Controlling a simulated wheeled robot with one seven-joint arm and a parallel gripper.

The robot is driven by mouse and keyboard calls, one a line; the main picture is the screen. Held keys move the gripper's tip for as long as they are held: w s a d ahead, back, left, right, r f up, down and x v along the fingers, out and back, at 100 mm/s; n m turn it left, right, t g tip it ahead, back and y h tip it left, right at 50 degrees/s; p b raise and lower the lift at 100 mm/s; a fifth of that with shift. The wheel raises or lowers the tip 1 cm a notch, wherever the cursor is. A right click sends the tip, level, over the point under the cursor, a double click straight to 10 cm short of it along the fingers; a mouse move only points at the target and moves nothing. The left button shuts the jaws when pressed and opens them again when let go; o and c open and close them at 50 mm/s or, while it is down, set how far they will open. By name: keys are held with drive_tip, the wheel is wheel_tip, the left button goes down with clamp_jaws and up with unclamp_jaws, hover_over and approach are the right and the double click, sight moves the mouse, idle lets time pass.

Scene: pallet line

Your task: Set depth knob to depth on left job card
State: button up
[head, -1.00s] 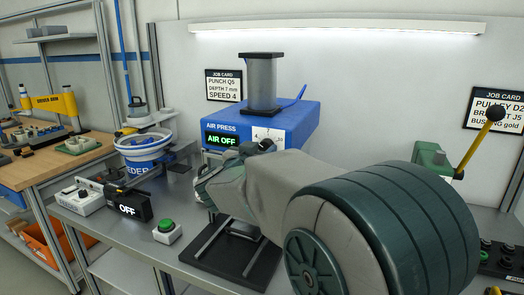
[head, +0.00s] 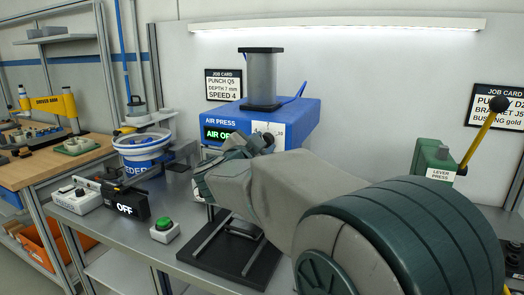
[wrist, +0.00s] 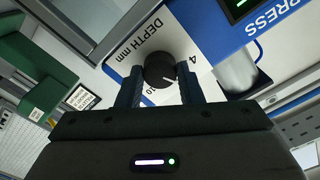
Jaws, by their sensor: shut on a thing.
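The left job card (head: 223,85) hangs on the back wall and reads PUNCH Q5, DEPTH 7 mm, SPEED 4. The blue air press (head: 290,115) stands below it, with its display (head: 213,133) partly hidden by my wrist. In the wrist view, the black depth knob (wrist: 158,72) sits on the white DEPTH mm panel (wrist: 139,46). Its white mark points to the lower right; a 4 and a 10 show on the scale, other numbers are hidden. My gripper (wrist: 160,82) is shut on the knob, one finger on each side.
A green lever press (head: 431,160) with a yellow lever (head: 478,140) stands right of my arm. A right job card (head: 497,107) hangs above.

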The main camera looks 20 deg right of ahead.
drive_tip(key=shift+m+b, duration=1.2)
drive_tip(key=shift+m, duration=1)
drive_tip(key=o, duration=1)
drive_tip(key=v, duration=1.4)
drive_tip(key=shift+w+r, duration=0.1)
